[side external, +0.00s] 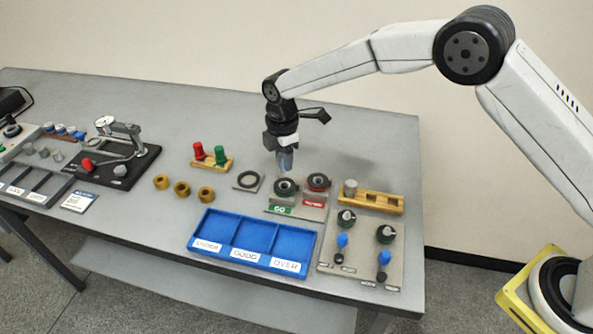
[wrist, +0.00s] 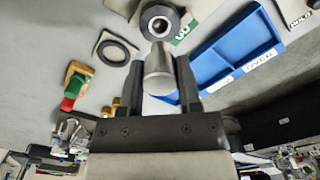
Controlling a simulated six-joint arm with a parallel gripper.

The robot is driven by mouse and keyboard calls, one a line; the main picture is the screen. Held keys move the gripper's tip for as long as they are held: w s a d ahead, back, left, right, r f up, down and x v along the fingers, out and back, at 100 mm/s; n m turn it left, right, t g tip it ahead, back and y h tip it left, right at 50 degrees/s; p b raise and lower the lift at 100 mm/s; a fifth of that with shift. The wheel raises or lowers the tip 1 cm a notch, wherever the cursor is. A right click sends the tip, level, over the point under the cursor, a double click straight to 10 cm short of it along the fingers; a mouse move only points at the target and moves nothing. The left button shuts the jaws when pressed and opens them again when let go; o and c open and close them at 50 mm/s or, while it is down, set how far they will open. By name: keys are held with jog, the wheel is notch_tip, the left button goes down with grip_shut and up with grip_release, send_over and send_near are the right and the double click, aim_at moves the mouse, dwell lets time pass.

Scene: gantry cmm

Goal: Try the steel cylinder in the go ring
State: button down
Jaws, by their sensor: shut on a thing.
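My gripper (side external: 285,162) is shut on the steel cylinder (wrist: 158,72), a plain grey cylinder held between both fingers in the wrist view. The go ring (side external: 285,186) is a dark round ring on a grey plate behind the green GO label (side external: 281,210). It also shows in the wrist view (wrist: 160,24), just past the cylinder's far end. In the side view my gripper hangs above the go ring, with a gap visible between them. The cylinder is hard to make out there, among the fingers.
A red-labelled ring (side external: 318,181) stands right of the go ring. A wooden rack (side external: 385,203) holds another grey cylinder (side external: 350,187). A blue three-bay tray (side external: 247,267) lies in front. A flat black ring (side external: 249,180) and several brass rings (side external: 181,188) lie to the left.

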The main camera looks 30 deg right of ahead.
aim_at(284, 171)
jog(key=shift+f, duration=1.95)
jog(key=shift+f, duration=1.1)
dwell(1.0)
jog(key=shift+r, duration=0.3)
dwell(0.8)
jog(key=shift+r, duration=0.35)
jog(key=shift+r, duration=0.35)
jog(key=shift+r, duration=0.35)
jog(key=shift+r, duration=0.35)
jog(key=shift+r, duration=0.35)
jog(key=shift+r, duration=0.7)
